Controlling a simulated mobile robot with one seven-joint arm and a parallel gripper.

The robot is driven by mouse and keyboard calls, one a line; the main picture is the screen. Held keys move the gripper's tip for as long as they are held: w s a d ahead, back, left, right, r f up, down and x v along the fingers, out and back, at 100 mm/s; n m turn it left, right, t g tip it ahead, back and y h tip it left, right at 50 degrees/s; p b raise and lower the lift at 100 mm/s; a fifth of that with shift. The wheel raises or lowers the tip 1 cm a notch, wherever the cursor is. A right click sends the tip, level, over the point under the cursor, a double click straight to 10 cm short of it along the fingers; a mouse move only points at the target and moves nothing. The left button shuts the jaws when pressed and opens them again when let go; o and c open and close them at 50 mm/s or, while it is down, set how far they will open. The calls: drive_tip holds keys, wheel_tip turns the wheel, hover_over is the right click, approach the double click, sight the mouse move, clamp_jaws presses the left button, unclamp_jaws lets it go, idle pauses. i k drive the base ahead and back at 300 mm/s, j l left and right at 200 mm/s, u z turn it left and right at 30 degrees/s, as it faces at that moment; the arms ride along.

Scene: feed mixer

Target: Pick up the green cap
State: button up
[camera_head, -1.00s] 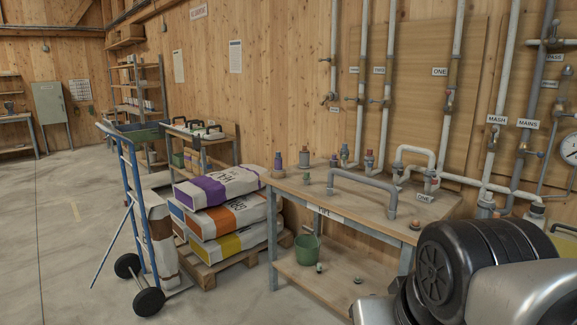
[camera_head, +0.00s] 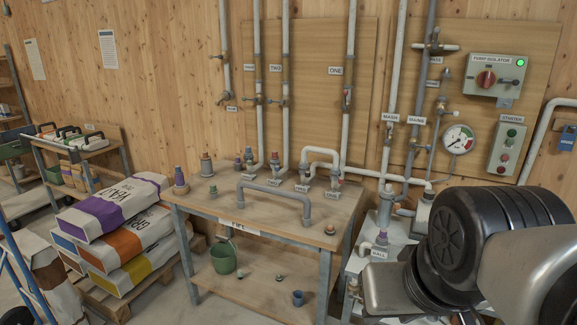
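My arm shows at the lower right, well to the right of the bench. My gripper's fingers cannot be made out.
A green bucket (camera_head: 223,258) and blue cup (camera_head: 297,298) are on the lower shelf. Feed sacks (camera_head: 120,240) lie left.

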sight(214, 190)
drive_tip(key=i+j+z, duration=0.35)
drive_tip(key=j, duration=0.3)
drive_tip(key=i+j+z, duration=0.2)
drive_tip(key=i+j, duration=0.1)
drive_tip(key=j, duration=0.2)
drive_tip(key=i+j+z, duration=0.1)
drive_tip(key=j, duration=0.25)
drive_tip(key=i+j, duration=0.15)
drive_tip(key=j, duration=0.15)
drive_tip(key=i+j+z, duration=0.1)
drive_tip(key=j, duration=0.2)
drive_tip(key=i+j, duration=0.15)
drive_tip(key=j, duration=0.25)
drive_tip(key=i+j, duration=0.1)
drive_tip(key=j, duration=0.25)
drive_tip(key=i+j, duration=0.15)
drive_tip(key=j, duration=0.25)
drive_tip(key=i+j, duration=0.1)
drive_tip(key=j, duration=0.3)
drive_tip(key=i+j, duration=0.15)
drive_tip(key=j, duration=0.2)
drive_tip(key=i+j, duration=0.15)
drive_tip(key=j, duration=0.25)
drive_tip(key=i+j, duration=0.1)
drive_tip(key=j, duration=0.3)
drive_tip(key=l+z, duration=0.05)
